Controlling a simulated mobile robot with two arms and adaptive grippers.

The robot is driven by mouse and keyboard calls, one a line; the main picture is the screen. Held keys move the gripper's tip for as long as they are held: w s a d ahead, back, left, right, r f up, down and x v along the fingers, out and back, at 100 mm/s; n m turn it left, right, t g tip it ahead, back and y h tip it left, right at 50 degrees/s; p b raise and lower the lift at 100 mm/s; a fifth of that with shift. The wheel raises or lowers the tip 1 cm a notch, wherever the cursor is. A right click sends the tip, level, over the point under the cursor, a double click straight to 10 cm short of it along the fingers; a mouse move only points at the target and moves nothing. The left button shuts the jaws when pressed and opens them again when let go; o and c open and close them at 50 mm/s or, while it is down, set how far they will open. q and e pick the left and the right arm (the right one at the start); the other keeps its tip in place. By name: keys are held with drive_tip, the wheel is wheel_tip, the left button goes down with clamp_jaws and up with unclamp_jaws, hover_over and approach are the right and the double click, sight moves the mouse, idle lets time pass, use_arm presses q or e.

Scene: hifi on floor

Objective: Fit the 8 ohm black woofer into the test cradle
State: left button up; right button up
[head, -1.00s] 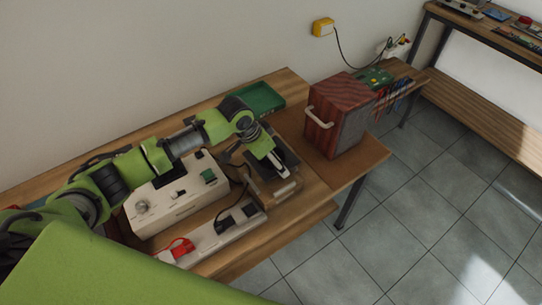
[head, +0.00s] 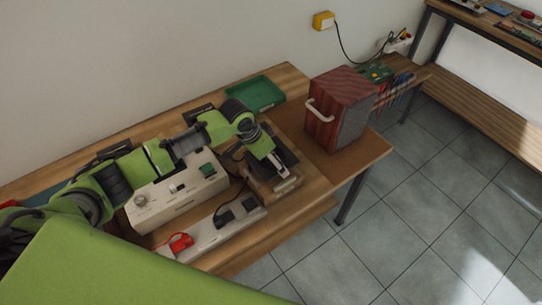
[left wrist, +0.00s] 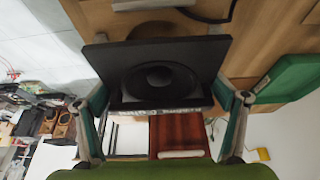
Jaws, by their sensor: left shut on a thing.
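The black woofer (left wrist: 160,80) shows in the left wrist view as a dark round cone in a black square frame, with a pale lettered strip along its near edge. My left gripper (head: 276,167) is shut on it, one finger on each side in the left wrist view (left wrist: 162,101). In the head view the gripper points down over the test cradle (head: 290,186), a wooden-based stand near the bench's front edge. The arm and gripper hide part of the cradle, and I cannot tell whether the woofer is seated. My right gripper is not in view.
A reddish wooden speaker box (head: 342,100) with a pale handle stands right of the cradle. A green tray (head: 256,94) lies behind. A white instrument (head: 178,190) and a power strip (head: 220,228) with plugs lie left. Bare bench shows at the right corner.

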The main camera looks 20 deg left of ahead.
use_arm(q)
drive_tip(key=shift+f+b, duration=0.45)
drive_tip(key=shift+f, duration=0.5)
drive_tip(key=o, duration=1.7)
drive_tip(key=shift+o, duration=0.6)
drive_tip(key=shift+s+f, duration=0.15)
drive_tip(key=shift+f, duration=0.05)
drive_tip(key=v, duration=1.2)
drive_tip(key=shift+r, duration=0.2)
wheel_tip(320, 180, up, 8)
drive_tip(key=p, duration=0.9)
